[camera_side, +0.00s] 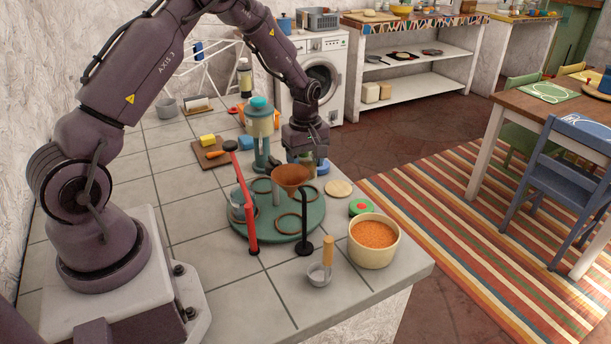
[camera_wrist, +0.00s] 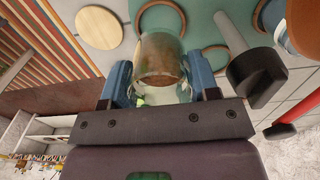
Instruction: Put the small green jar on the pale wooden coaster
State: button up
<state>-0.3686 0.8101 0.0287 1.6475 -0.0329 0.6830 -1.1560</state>
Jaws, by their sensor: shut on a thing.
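My gripper (camera_side: 311,160) is over the far right part of the teal round stand (camera_side: 245,225). In the wrist view its blue fingers (camera_wrist: 159,82) are shut on a small glass jar (camera_wrist: 160,62). The jar looks brown at its far end and clear with a green tint near the palm. In the side view the jar is mostly hidden by the gripper and the funnel. I cannot tell whether it touches the stand. The pale wooden coaster (camera_side: 339,188) lies bare on the counter just right of the stand. It also shows at upper left in the wrist view (camera_wrist: 99,27).
A tub of orange grains (camera_side: 374,240) and a red-green disc (camera_side: 361,207) sit near the coaster. A teal-topped dispenser (camera_side: 261,125) stands left.

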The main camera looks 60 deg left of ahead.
notch_tip(320, 180, up, 3)
jog(key=shift+r, duration=0.15)
jog(key=shift+d+r, duration=0.2)
jog(key=w, duration=0.9)
notch_tip(320, 180, down, 10)
jog(key=shift+w+r, duration=0.1)
jog(key=shift+w, duration=0.05)
jog(key=o, duration=1)
